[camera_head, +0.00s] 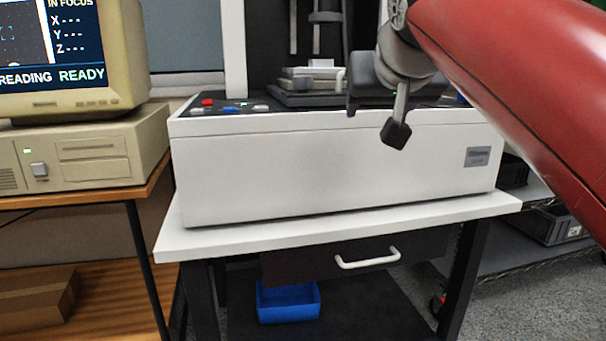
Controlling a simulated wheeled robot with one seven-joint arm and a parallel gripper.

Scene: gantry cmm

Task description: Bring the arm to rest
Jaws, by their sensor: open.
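My gripper (374,124) hangs in front of the top front edge of the white measuring machine (330,170), right of its middle. Its two dark fingertips are apart, and nothing shows between them. My red arm (510,85) reaches in from the upper right and covers part of the machine's right side. The arm's wrist hides part of the machine's dark upper deck.
The machine stands on a white-topped table (190,240) with a drawer handle (367,259) and a blue bin (288,303) below. A monitor (120,50) reading READY sits on a beige computer (90,150) at left. Shelving with dark bins (550,225) stands at right.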

